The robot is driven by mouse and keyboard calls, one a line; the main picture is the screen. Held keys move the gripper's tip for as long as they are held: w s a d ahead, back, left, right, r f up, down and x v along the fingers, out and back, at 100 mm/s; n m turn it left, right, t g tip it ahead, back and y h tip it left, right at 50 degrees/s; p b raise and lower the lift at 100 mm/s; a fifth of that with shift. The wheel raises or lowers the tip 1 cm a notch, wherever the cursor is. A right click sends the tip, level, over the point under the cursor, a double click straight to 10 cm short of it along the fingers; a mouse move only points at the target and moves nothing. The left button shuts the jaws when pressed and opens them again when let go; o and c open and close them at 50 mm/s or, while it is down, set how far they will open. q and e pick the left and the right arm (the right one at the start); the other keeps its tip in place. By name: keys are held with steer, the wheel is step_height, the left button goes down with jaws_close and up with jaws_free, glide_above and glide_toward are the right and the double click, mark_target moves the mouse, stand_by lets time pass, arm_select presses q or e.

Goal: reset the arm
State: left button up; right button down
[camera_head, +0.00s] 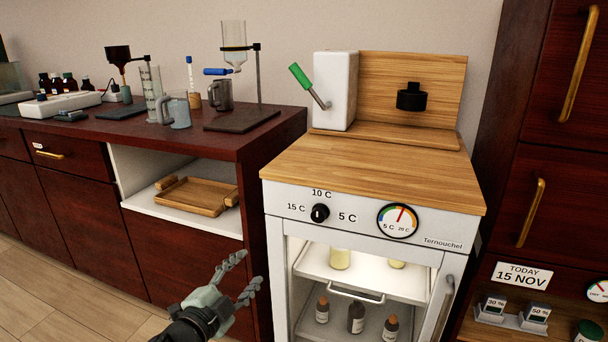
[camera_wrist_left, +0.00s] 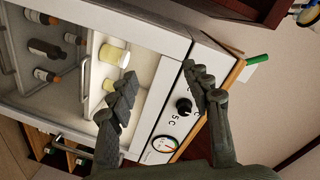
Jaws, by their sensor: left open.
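My left gripper (camera_head: 238,280) is open and empty at the bottom of the head view, in front of the dark red counter and left of the white cooler cabinet (camera_head: 276,226). In the left wrist view the two fingers of my left gripper (camera_wrist_left: 160,95) are spread apart with nothing between them. Past them are the cooler's black knob (camera_wrist_left: 184,106) and round dial (camera_wrist_left: 163,146). My right gripper does not show in either view.
The cooler's lit inside holds yellow-filled jars (camera_head: 340,259) and brown bottles (camera_head: 356,316) on shelves. A wooden tray (camera_head: 196,197) lies in the counter's open shelf. Glassware, including a measuring cylinder (camera_head: 152,95), stands on the counter top. A green-handled lever (camera_head: 301,76) sticks out above the cooler.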

arm_select(q)
steer(key=s+a+f+n+g+y, duration=0.2)
steer(key=s+a+f+n, duration=0.1)
steer(key=f, duration=0.3)
steer(key=s+a+f+n+g+y, duration=0.1)
steer(key=s+a+f+n+y, duration=0.15)
steer(key=f, duration=0.35)
steer(key=s+a+f+n+g+y, duration=0.1)
steer(key=s+a+f+n+g, duration=0.2)
steer(key=s+f, duration=0.6)
steer(key=s+a+f+n+g+y, duration=0.1)
steer(key=s+a+f+n+g, duration=0.2)
steer(key=s, duration=1.3)
step_height(320, 180, down, 6)
steer(key=n+g, duration=0.2)
steer(key=g, duration=0.2)
steer(key=shift+s, duration=0.2)
